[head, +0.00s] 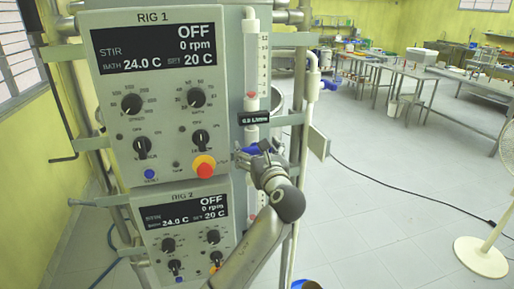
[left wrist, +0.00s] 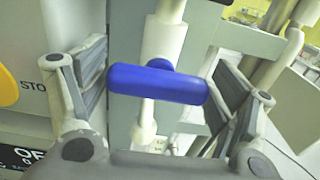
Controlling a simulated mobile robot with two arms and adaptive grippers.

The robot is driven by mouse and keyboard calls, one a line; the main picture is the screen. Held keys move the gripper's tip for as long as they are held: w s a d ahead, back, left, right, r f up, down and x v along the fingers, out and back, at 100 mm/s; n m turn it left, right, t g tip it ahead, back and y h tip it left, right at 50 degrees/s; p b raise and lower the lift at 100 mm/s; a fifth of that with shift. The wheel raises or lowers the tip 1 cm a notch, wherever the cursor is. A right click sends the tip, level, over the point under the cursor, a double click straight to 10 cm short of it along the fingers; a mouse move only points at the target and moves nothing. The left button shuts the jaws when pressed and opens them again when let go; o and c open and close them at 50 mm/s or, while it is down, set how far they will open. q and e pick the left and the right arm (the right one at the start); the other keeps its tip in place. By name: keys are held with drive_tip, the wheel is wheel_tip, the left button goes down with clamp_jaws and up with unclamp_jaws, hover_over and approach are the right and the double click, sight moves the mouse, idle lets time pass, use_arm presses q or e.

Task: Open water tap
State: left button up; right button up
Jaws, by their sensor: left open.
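The water tap has a blue bar handle (left wrist: 158,84) on a white vertical pipe (left wrist: 163,38). In the left wrist view the handle lies crosswise between the two open fingers of my left gripper (left wrist: 158,98), its ends close to the pads. I cannot tell if they touch. In the head view my left gripper (head: 258,158) is at the pipe right of the RIG 1 panel, and a bit of the blue handle (head: 250,149) shows beside it. The rest of the handle is hidden by the gripper. My right gripper is not in view.
The RIG 1 panel (head: 150,90) with knobs and a red button (head: 204,166) is left of the gripper. The RIG 2 panel (head: 184,230) is below. A flow meter (head: 263,70) is above the tap. A fan (head: 482,255) stands at the right; the floor between is open.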

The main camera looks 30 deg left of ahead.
use_arm(q)
drive_tip(key=c, duration=0.7)
drive_tip(key=shift+c, duration=0.2)
drive_tip(key=shift+n, duration=0.3)
drive_tip(key=n, duration=0.6)
drive_tip(key=shift+f+n, duration=0.15)
drive_tip(key=shift+n, duration=0.15)
drive_tip(key=n+b, duration=0.1)
drive_tip(key=n, duration=0.3)
drive_tip(key=shift+n, duration=0.3)
drive_tip(key=shift+f+n+b, duration=0.1)
drive_tip(key=shift+n+b, duration=1.3)
drive_tip(key=shift+n, duration=1.1)
